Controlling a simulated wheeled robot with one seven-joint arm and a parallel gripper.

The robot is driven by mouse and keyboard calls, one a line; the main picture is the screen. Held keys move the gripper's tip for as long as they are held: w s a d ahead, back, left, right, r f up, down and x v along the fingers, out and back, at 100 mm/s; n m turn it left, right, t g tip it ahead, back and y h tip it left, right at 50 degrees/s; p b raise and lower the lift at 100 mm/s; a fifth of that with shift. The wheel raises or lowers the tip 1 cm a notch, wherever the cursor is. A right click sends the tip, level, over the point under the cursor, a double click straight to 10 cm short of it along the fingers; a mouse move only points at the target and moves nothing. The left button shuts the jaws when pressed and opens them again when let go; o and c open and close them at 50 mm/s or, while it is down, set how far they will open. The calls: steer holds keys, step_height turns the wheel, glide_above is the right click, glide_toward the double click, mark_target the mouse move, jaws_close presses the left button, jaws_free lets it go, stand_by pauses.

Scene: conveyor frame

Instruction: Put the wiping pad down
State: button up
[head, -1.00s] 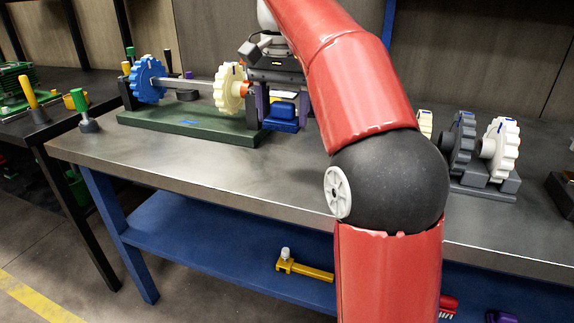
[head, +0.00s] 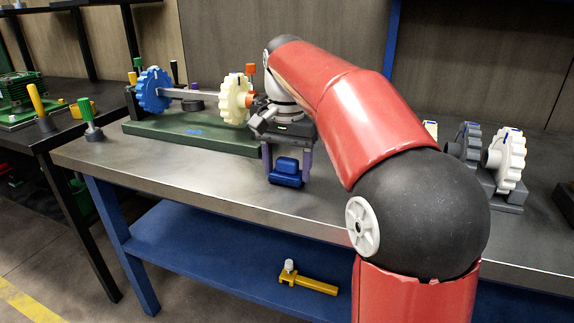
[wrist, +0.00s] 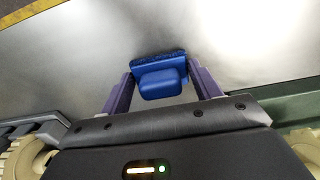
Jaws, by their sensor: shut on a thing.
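The wiping pad (head: 286,172) is blue with a raised grip block and a darker edge along its underside. It also shows in the wrist view (wrist: 160,76), between the two purple fingers. My gripper (head: 287,164) is shut on the pad, with one finger at each side. The pad is over the grey metal bench top (head: 215,178), in front of the green base plate's right end. I cannot tell whether its underside touches the bench.
The green base plate (head: 185,137) carries a shaft with a blue gear (head: 154,90) and a cream gear (head: 236,98). A dark gear (head: 466,146) and a white gear (head: 507,160) stand at the right. The bench front is clear. A yellow tool (head: 310,282) lies on the lower shelf.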

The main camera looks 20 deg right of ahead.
mark_target(282, 159)
steer(key=shift+f, duration=0.15)
steer(key=o, duration=1.1)
steer(key=shift+f+b, duration=0.15)
steer(key=shift+b, duration=0.25)
steer(key=r, duration=0.2)
steer(key=r+p, duration=0.1)
steer(key=r, duration=0.1)
steer(key=a+r, duration=0.1)
steer(key=r, duration=0.1)
steer(key=shift+w+r, duration=0.1)
steer(key=shift+r, duration=0.25)
steer(key=shift+r+p, duration=0.3)
steer(key=shift+r, duration=0.35)
